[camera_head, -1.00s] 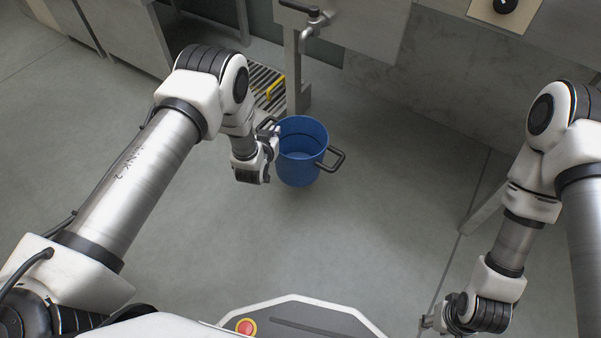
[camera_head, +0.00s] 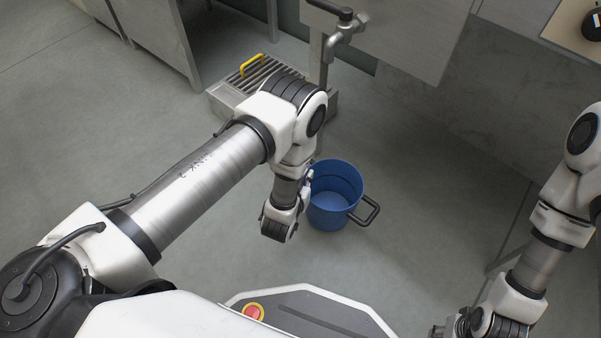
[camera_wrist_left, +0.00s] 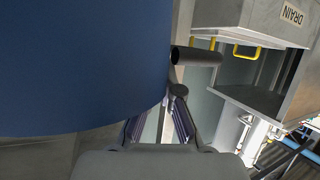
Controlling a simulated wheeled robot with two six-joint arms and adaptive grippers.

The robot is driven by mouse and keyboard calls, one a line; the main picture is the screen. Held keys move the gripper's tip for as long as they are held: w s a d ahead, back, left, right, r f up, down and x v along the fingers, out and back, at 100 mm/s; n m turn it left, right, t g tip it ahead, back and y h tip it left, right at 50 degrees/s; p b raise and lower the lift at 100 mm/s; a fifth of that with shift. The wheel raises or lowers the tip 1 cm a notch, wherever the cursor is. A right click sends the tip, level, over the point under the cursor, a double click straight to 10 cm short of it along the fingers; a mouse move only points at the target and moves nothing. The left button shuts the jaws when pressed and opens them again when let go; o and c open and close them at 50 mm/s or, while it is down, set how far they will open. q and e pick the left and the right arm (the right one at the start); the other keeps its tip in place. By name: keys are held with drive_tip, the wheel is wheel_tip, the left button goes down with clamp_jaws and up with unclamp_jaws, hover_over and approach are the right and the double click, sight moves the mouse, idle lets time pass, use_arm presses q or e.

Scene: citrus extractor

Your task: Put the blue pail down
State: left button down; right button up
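The blue pail (camera_head: 335,198) is upright, with its open top towards me and a dark handle on each side. My left gripper (camera_head: 306,182) is at the pail's left side, shut on that side's handle. In the left wrist view, the fingers (camera_wrist_left: 175,92) meet at the dark handle bar (camera_wrist_left: 197,57), and the pail's blue wall (camera_wrist_left: 80,65) fills the upper left. I cannot tell whether the pail's bottom touches the floor. My right gripper (camera_head: 440,330) is at the bottom edge, partly cut off, away from the pail.
A slatted metal box with a yellow handle (camera_head: 252,65) stands behind my left arm. A metal post and tap (camera_head: 338,38) rise behind the pail. Grey floor (camera_head: 420,210) is clear right of the pail.

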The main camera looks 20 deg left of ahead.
use_arm(q)
drive_tip(key=w+a+f+b, duration=0.4)
drive_tip(key=w+a+b, duration=0.2)
drive_tip(key=c, duration=1.7)
unclamp_jaws()
drive_tip(key=shift+f, duration=0.25)
drive_tip(key=o, duration=0.4)
